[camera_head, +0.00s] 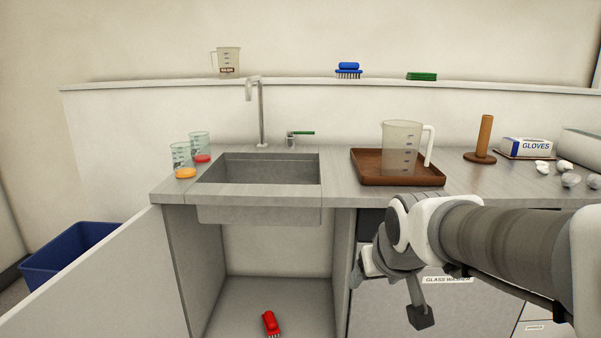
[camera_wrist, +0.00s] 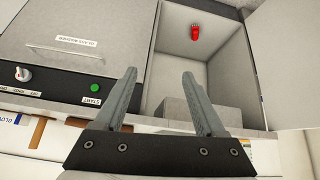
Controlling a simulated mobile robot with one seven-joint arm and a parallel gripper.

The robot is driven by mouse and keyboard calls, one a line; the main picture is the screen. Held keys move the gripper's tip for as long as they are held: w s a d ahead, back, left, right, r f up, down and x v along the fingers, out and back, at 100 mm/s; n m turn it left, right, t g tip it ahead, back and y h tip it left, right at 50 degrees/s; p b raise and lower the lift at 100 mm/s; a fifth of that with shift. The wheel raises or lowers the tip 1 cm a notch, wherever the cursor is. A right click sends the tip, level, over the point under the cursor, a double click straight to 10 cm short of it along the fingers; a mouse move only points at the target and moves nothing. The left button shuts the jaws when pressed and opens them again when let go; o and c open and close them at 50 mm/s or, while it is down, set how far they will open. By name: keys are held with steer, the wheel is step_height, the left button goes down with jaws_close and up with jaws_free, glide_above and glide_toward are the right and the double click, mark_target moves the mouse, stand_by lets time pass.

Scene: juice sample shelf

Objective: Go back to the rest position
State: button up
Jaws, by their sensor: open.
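My gripper (camera_wrist: 160,100) is open and empty in the wrist view, its two grey fingers apart with nothing between them. In the head view my gripper (camera_head: 390,290) hangs in front of the glass washer at the right of the open cupboard; its fingers are partly hidden by my own wrist. A red brush (camera_head: 270,323) lies on the floor of the open cupboard under the sink, and it also shows in the wrist view (camera_wrist: 195,32), apart from the fingers.
The cupboard door (camera_head: 95,280) stands open at the left, near a blue bin (camera_head: 65,255). The glass washer (camera_head: 450,300) front is close to my arm. On the counter are a sink (camera_head: 262,172), two beakers (camera_head: 181,158), a brown tray (camera_head: 365,173) with a jug (camera_head: 400,147), and a wooden peg (camera_head: 484,138).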

steer(key=s+d+m+g, duration=0.1)
steer(key=s, duration=1.6)
step_height(320, 180, up, 28)
steer(key=p, duration=2.8)
steer(key=shift+w+d+r+p, duration=0.2)
steer(key=shift+w+p, duration=0.1)
steer(key=shift+w, duration=0.15)
steer(key=shift+f, duration=0.1)
steer(key=c, duration=0.4)
steer(key=shift+o, duration=0.2)
steer(key=shift+a, duration=0.1)
